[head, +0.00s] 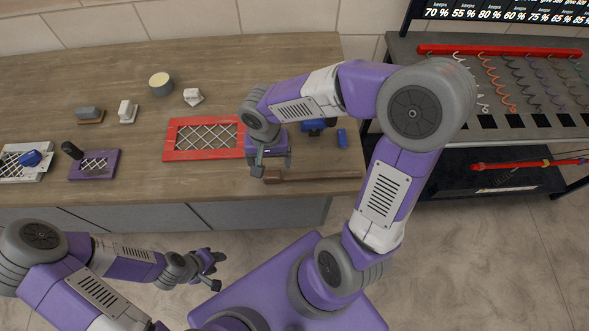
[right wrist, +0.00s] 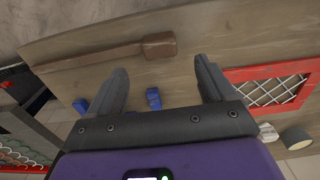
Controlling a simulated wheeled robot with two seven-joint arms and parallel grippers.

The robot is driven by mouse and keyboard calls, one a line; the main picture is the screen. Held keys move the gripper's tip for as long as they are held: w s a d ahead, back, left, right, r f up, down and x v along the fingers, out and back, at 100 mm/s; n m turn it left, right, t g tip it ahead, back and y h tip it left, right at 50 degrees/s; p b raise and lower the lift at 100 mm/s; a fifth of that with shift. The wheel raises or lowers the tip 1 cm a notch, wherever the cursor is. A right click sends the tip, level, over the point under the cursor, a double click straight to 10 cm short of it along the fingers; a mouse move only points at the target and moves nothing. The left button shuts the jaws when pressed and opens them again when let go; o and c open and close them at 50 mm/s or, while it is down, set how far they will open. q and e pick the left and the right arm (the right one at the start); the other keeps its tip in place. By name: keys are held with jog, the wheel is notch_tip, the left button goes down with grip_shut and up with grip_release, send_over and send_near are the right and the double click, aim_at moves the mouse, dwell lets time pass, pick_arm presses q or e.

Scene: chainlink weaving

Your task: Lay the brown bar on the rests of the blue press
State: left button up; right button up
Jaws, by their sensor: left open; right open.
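The brown bar (head: 318,175) lies on the wooden table near its front edge, its thicker end to the left. In the right wrist view the bar (right wrist: 100,56) crosses the upper left, its thick end beyond the gap between my fingers. My right gripper (head: 273,164) is open and empty above the table by that thick end; its fingers show in the right wrist view (right wrist: 161,66). Blue parts, apparently the blue press (head: 316,130), stand behind the bar, partly hidden by my right arm. A separate small blue piece (head: 342,138) is beside them. My left gripper (head: 212,266) is open and empty before the table.
A red frame with wire mesh (head: 176,155) lies left of my right gripper. A purple mesh frame (head: 113,168), a white mesh frame (head: 42,175), a round pot (head: 160,88) and small blocks are farther left. A dark rack (head: 400,55) with wire coils stands right of the table.

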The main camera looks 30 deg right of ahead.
aim_at(272, 174)
notch_tip(272, 174, down, 6)
jog(key=shift+s+a+b, duration=0.1)
jog(key=shift+b, duration=0.7)
pick_arm(q)
jog(key=shift+s+f, duration=0.1)
jog(key=shift+f, duration=0.8)
